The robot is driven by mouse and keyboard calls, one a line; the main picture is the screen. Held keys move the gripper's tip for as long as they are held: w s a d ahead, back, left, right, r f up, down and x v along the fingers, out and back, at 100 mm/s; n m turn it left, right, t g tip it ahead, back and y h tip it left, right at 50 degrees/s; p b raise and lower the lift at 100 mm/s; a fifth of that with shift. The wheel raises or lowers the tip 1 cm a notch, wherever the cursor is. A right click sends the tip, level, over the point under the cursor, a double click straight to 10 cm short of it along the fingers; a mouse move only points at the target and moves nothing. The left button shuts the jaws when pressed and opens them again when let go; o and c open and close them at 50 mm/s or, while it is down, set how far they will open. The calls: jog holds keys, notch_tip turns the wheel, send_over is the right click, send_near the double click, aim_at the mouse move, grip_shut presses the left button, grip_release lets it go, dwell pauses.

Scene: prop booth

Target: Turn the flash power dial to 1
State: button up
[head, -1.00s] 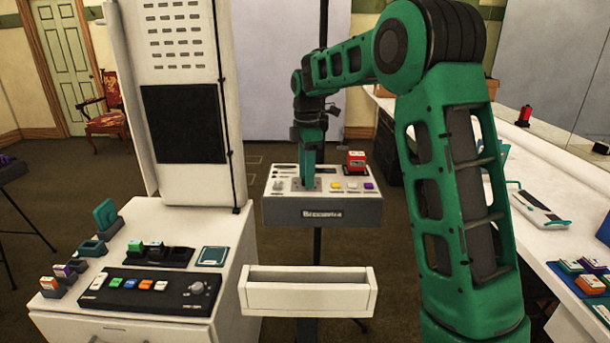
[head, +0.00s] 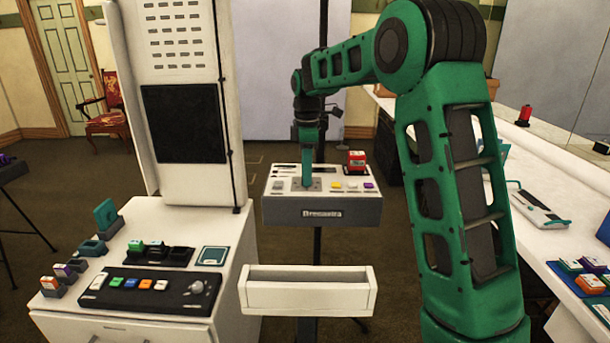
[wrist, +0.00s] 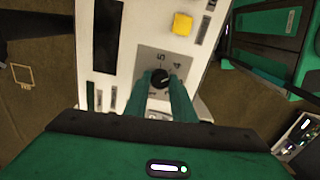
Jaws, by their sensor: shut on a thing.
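The flash power dial (wrist: 160,78) is a black round knob on a grey square plate marked with numbers, of which 5 and 4 are readable in the wrist view. The dial sits on the white sloped top of a console (head: 345,211) with a dark front. My gripper (wrist: 161,84) reaches down onto the dial, with its green fingers on either side of the knob, shut on it. In the head view my gripper (head: 307,182) covers the dial. The knob's pointer and the 1 mark cannot be made out.
Yellow, white and purple buttons (head: 352,185) and a red block (head: 356,160) are on the console right of my gripper. An empty white tray (head: 307,306) is in front. A white cabinet (head: 160,318) with a button panel (head: 150,290) stands at left, a white counter (head: 560,240) at right.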

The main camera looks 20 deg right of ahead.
jog(key=m, duration=0.7)
jog(key=shift+w+r, duration=0.15)
jog(key=m, duration=0.4)
grip_shut()
grip_release()
jog(key=m, duration=0.3)
jog(key=shift+m, duration=0.3)
jog(key=m, duration=1.1)
jog(key=shift+a+m, duration=0.1)
jog(key=shift+m, duration=0.8)
jog(key=shift+r, duration=0.1)
jog(key=o, duration=1.1)
jog(key=shift+w, duration=0.1)
jog(key=shift+c, duration=0.2)
